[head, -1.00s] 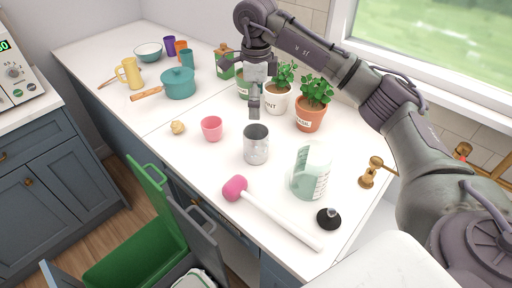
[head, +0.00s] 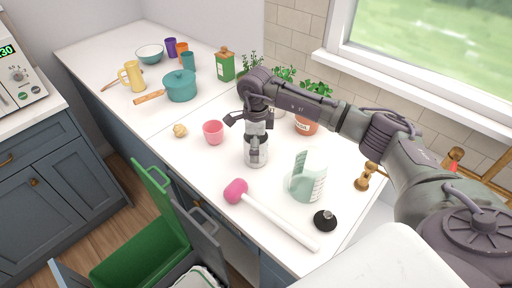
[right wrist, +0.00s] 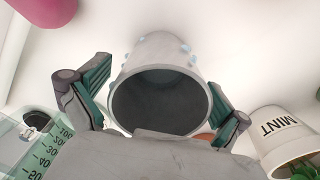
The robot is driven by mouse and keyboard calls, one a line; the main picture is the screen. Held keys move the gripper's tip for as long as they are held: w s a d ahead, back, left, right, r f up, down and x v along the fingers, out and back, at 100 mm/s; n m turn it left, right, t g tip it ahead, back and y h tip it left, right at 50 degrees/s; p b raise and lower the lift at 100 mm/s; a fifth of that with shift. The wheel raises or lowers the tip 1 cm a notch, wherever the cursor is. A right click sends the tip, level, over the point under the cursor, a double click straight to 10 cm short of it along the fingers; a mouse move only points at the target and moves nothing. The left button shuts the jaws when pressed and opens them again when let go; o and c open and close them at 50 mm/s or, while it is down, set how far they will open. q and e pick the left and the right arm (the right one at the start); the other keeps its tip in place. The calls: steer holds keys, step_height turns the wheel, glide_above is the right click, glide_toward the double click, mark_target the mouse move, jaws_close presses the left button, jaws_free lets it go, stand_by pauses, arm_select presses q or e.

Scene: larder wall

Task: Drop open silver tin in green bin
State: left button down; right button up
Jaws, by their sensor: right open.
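The open silver tin (head: 256,157) stands upright on the white counter, partly hidden by my right gripper (head: 255,146) in the head view. In the right wrist view the tin (right wrist: 158,98) shows its dark open mouth, between the two fingers of my right gripper (right wrist: 155,95). The fingers are open on either side of it, with gaps showing. The green bin (head: 140,250) is in the pulled-out drawer at lower left, below the counter, with a green lid or panel (head: 153,188) raised. My left gripper is not in view.
A pink cup (head: 213,132), a pink-headed mallet (head: 270,215), a measuring jug (head: 308,176) and a black stopper (head: 325,220) stand near the tin. Potted herbs (head: 306,124) are behind my arm. A grey bin (head: 200,240) adjoins the green one.

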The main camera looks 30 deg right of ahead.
steer(key=c, duration=1.3)
steer(key=shift+c, duration=0.2)
steer(key=shift+r, duration=0.15)
